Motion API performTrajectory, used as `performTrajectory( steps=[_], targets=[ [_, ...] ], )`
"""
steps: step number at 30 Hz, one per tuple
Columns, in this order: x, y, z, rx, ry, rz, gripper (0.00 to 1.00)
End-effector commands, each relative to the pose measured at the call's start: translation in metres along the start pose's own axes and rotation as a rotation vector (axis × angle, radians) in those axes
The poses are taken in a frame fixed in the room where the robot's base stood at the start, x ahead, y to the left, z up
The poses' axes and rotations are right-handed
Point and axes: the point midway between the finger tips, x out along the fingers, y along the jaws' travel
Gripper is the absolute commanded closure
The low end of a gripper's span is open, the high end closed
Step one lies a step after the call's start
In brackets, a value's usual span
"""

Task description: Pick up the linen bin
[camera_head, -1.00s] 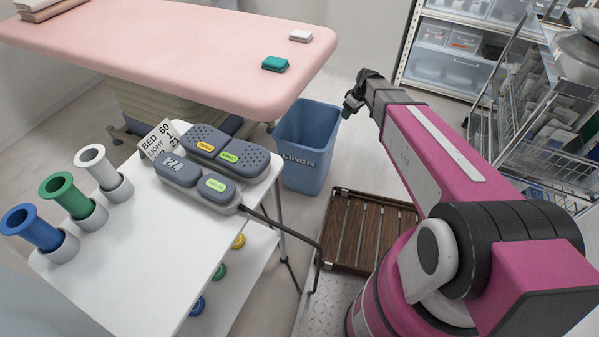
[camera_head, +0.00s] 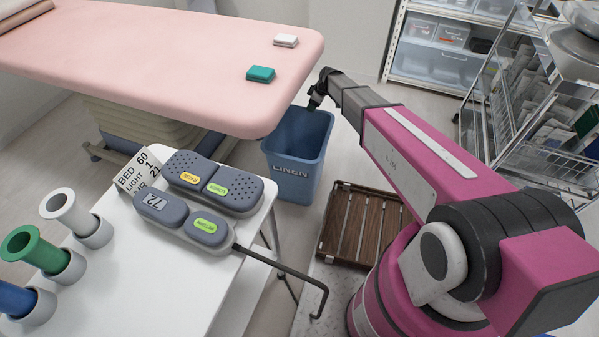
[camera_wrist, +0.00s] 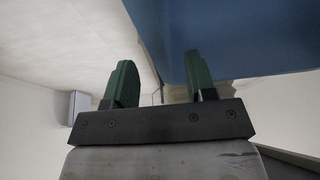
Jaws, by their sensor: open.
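The linen bin (camera_head: 293,172) is a blue, open-topped bin marked LINEN. The bin's blue wall (camera_wrist: 235,35) fills the upper right there and overlaps the right finger's area. I cannot tell whether the fingers touch the bin.
The pink bed (camera_head: 170,60) overhangs near the bin. A wooden slatted platform (camera_head: 360,228) lies in front of the bin. A wire cart (camera_head: 530,120) stands at right.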

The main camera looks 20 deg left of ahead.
Motion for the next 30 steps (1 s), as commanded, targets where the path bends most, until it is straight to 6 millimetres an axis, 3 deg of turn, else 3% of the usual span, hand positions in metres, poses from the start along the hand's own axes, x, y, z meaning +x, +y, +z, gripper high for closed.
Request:
performTrajectory(
  steps=[12, 30],
  targets=[
    [0.048, 0.003, 0.001, 0.001, 0.0, 0.001, 0.49],
    [0.05, 0.002, 0.002, 0.001, 0.0, 0.001, 0.49]
  ],
)
